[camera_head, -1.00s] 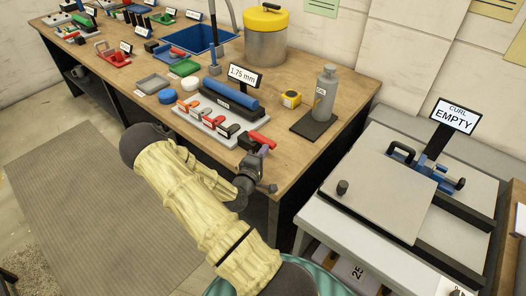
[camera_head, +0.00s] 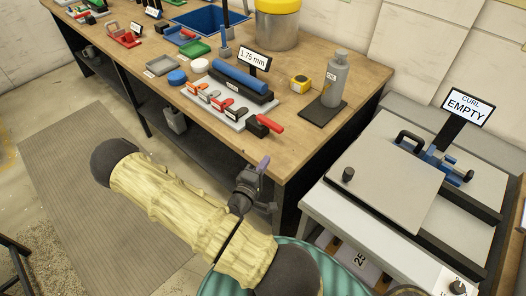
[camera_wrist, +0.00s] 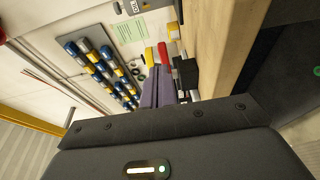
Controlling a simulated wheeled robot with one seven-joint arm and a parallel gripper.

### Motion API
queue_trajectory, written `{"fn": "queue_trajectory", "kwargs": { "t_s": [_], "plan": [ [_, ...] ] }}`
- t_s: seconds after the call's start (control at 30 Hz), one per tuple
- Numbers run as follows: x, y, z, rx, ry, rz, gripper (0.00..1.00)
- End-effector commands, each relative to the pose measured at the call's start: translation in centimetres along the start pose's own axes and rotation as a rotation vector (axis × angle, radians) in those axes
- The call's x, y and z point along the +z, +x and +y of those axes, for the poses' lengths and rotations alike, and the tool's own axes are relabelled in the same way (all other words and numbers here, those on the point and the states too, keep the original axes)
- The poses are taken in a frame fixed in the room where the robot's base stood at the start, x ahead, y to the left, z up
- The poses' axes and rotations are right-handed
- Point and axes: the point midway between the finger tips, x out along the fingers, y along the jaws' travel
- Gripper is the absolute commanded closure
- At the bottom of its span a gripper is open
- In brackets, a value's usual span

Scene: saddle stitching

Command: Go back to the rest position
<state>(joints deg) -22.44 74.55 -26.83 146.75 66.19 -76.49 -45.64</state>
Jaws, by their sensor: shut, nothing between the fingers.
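My gripper (camera_head: 263,163) is just in front of the workbench's front edge in the head view, with its purple fingers pointing up. The purple fingers also show in the wrist view (camera_wrist: 158,90), shut together with nothing between them. My arm, in a pale yellow sleeve, is folded low in front of the bench. A red-handled black tool (camera_head: 268,123) lies on the bench, apart from the gripper.
The wooden workbench (camera_head: 310,140) holds a rack of small clamps (camera_head: 215,98), a blue roll (camera_head: 240,75), a grey bottle (camera_head: 335,80) and a yellow tape measure (camera_head: 300,83). A machine with an "EMPTY" sign (camera_head: 465,105) stands at the right. The floor mat (camera_head: 75,170) is clear.

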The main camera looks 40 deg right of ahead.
Motion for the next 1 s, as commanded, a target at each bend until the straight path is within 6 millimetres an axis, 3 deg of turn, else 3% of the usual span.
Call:
{"fn": "queue_trajectory", "kwargs": {
  "t_s": [0.23,0.8,1.0],
  "plan": [
    [0.6,-1.0,0.2,0.000,-0.001,0.002,1.00],
    [0.5,-1.1,0.0,-0.002,0.002,0.003,1.00],
    [0.0,-1.3,-1.1,-0.111,0.089,-0.030,1.00]
  ]
}}
